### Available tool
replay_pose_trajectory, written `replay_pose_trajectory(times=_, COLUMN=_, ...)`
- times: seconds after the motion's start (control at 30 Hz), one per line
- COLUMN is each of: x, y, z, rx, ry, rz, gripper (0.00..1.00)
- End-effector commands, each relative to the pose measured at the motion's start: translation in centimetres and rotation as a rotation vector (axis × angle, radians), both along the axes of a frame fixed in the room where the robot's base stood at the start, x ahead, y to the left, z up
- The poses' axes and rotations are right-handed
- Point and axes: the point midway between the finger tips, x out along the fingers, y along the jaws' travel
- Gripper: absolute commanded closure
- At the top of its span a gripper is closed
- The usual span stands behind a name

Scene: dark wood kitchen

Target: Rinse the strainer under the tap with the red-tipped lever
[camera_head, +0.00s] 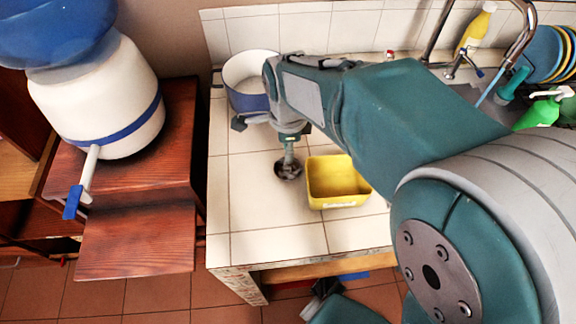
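My gripper (289,136) points down over the tiled counter, below the wrist of my arm. A small dark round bowl-like thing (288,171), probably the strainer, shows directly below it, with a short teal stem running up to the gripper. I cannot tell whether the fingers are closed on the stem, or whether the bowl touches the counter. Curved metal taps (440,28) rise at the sink on the upper right. One lever (479,72) there has a blue tip. A small red spot (390,54) shows by the back wall; I cannot tell if it is a lever tip.
A yellow open container (337,199) stands just right of the dark bowl. A white-and-blue pot (240,101) stands behind my wrist. Plates (548,52), a yellow bottle (474,32) and a green bottle (539,112) are around the sink. My arm hides much of the sink. The front-left counter is clear.

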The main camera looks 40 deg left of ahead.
Motion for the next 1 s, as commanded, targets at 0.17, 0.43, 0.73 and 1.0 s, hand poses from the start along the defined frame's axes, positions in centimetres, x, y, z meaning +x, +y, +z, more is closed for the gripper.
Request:
replay_pose_trajectory(times=0.17, x=0.0, y=0.0, z=-1.5, rx=-0.001, ry=0.000, rz=0.001, gripper=0.69)
replay_pose_trajectory(times=0.43, x=0.3, y=-0.3, z=-5.4, rx=0.000, ry=0.000, rz=0.002, gripper=0.69)
replay_pose_trajectory(times=0.73, x=0.3, y=-0.3, z=-6.1, rx=0.004, ry=-0.001, rz=0.003, gripper=0.69)
replay_pose_trajectory(times=1.0, x=0.3, y=-0.3, z=-6.1, rx=0.004, ry=-0.002, rz=0.003, gripper=1.00)
